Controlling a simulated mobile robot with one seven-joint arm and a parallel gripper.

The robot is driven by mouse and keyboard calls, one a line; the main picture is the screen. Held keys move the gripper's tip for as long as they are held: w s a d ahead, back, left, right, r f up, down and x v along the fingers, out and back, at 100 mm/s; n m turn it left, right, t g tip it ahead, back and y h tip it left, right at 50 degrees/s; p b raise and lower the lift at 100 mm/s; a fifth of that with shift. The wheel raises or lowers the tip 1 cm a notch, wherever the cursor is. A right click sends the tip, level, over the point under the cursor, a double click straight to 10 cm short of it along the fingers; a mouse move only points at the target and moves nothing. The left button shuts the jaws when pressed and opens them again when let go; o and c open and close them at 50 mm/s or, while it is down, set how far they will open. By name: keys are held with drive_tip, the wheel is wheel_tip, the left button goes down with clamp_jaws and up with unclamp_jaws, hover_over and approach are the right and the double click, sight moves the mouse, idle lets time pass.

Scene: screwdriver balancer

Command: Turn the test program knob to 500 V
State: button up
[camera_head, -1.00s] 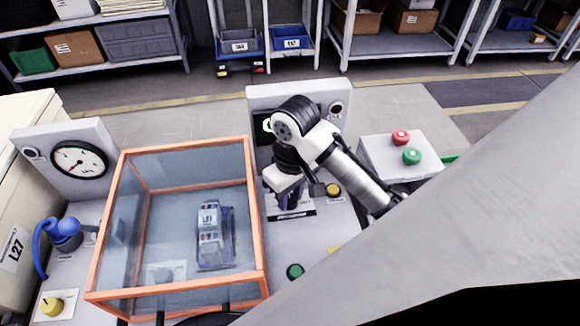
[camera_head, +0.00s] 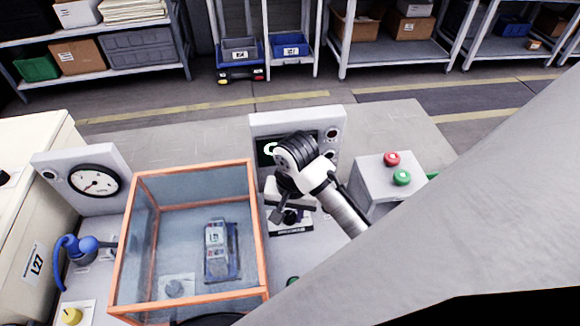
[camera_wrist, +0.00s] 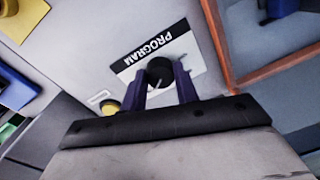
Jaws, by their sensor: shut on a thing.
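The test program knob (camera_wrist: 159,71) is a round black knob with a white pointer line, on a white label reading PROGRAM (camera_wrist: 150,50). In the wrist view my gripper (camera_wrist: 166,82) has its two purple-blue fingers on either side of the knob, shut on it. In the head view my gripper (camera_head: 290,216) reaches down to the panel by the PROGRAM label (camera_head: 291,230); the knob itself is hidden there. Any voltage marks around the knob are too small or covered to read. A dark display (camera_head: 266,152) with a green mark stands behind, partly hidden by my arm.
An orange-framed clear box (camera_head: 262,225) with a device (camera_head: 216,250) inside stands just left of my gripper. A grey box with red (camera_head: 391,159) and green (camera_head: 402,178) buttons is at right. A round gauge (camera_head: 94,181) and blue clamp (camera_head: 85,248) are at left.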

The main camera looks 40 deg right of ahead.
drive_tip(key=shift+m+p, duration=0.3)
drive_tip(key=shift+m, duration=0.3)
drive_tip(key=o, duration=1)
drive_tip(key=r, duration=1.3)
drive_tip(key=shift+s+d+r, duration=0.2)
drive_tip(key=shift+s+r, duration=0.1)
drive_tip(key=shift+r, duration=0.1)
